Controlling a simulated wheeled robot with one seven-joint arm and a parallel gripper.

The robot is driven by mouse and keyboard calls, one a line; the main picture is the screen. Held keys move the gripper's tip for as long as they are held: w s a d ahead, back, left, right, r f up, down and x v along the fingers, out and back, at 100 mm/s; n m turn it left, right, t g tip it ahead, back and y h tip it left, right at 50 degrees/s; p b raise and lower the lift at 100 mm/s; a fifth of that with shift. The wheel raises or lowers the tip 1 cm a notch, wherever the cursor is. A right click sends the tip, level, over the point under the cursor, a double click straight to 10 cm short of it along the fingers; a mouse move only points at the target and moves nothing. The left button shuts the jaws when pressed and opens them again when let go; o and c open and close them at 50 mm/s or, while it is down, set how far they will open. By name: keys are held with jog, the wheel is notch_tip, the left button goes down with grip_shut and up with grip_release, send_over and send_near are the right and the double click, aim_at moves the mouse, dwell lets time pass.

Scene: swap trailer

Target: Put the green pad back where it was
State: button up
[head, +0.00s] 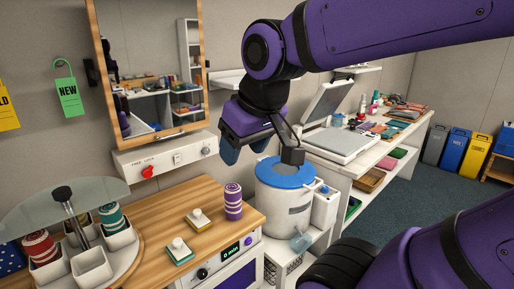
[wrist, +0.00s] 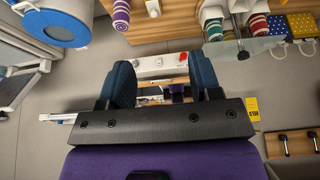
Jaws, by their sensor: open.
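The green pad (head: 180,252), a small square block with a white knob, lies on the wooden counter (head: 158,226) near its front edge. A similar yellow pad (head: 199,223) lies just behind it to the right. My gripper (head: 245,149) hangs in the air above and to the right of both pads, near the white bin with the blue lid. Its blue fingers are apart in the wrist view (wrist: 165,88), with nothing between them. In the wrist view a white knob (wrist: 152,8) shows at the top edge; I cannot tell which pad it belongs to.
A purple-and-white striped roll (head: 233,202) stands right of the pads. A carousel of white cups (head: 91,267) with coloured rolls under a glass disc is at left. The blue-lidded bin (head: 286,200) is right of the counter. A mirror (head: 152,70) and switch box (head: 165,157) are behind.

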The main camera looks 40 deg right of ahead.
jog(key=s, duration=0.3)
jog(key=shift+s+d+r, duration=0.1)
jog(key=shift+d+r, duration=0.05)
jog(key=shift+r, duration=0.15)
jog(key=shift+o, duration=0.2)
dwell(1.9)
